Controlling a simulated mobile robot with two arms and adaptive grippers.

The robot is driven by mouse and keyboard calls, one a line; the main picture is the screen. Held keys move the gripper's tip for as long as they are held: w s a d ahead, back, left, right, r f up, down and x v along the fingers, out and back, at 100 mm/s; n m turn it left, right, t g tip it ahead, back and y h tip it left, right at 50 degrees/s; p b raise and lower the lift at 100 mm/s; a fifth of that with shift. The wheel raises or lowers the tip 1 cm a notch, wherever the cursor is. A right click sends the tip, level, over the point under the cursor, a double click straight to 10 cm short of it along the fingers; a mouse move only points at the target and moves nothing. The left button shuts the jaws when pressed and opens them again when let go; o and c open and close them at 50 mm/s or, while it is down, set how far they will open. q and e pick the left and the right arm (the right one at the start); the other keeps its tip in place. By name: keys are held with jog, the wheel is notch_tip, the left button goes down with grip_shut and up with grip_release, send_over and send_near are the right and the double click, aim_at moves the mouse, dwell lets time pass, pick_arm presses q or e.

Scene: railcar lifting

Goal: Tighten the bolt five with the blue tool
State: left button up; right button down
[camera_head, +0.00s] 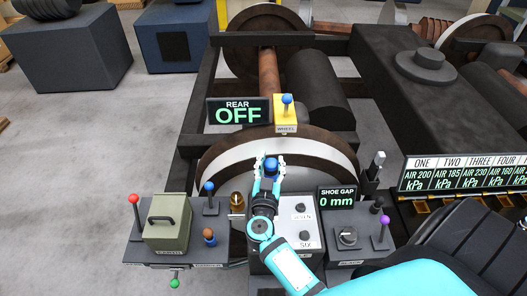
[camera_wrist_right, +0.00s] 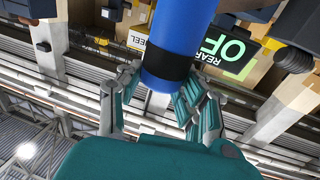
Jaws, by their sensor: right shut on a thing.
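My right gripper (camera_head: 269,174) is shut on the blue tool (camera_head: 271,165), a blue cylinder with a black band. The wrist view shows the tool (camera_wrist_right: 180,45) upright between the fingers of the right gripper (camera_wrist_right: 160,90); its far end is out of that frame. In the head view the gripper is just left of and behind a white panel (camera_head: 288,222) with two dark round bolts. The upper one, bolt five (camera_head: 299,207), has a blurred label; the lower one (camera_head: 304,235) is labelled SIX. The tool is apart from both. My left gripper is not in view.
A tray at left holds a green box (camera_head: 167,222), a red-knobbed lever (camera_head: 134,201) and a blue-knobbed lever (camera_head: 209,190). A SHOE GAP display (camera_head: 338,198) reads 0 mm. The REAR display (camera_head: 238,112) reads OFF, beside a yellow WHEEL block (camera_head: 286,117). A large wheel stands behind.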

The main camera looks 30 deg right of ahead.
jog(key=shift+w+d+f+m+g+h+p, duration=0.1)
jog(key=shift+w+d+m+g+h+p, duration=0.2)
jog(key=shift+w+m+g+h, duration=0.3)
jog(key=shift+w+a+f, duration=0.1)
jog(key=shift+w, duration=0.1)
jog(key=shift+a+f+b, duration=0.15)
jog(key=shift+f+b, duration=0.55)
jog(key=shift+b, duration=0.1)
notch_tip(320, 180, down, 3)
jog(key=b, duration=0.3)
jog(key=shift+r, duration=0.1)
jog(key=shift+f+b, duration=0.35)
jog(key=shift+f, duration=0.05)
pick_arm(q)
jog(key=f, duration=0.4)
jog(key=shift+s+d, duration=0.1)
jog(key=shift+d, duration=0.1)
pick_arm(e)
jog(key=shift+f, duration=0.1)
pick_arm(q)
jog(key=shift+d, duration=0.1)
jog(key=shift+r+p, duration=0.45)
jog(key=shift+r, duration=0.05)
pick_arm(e)
jog(key=shift+a, duration=0.1)
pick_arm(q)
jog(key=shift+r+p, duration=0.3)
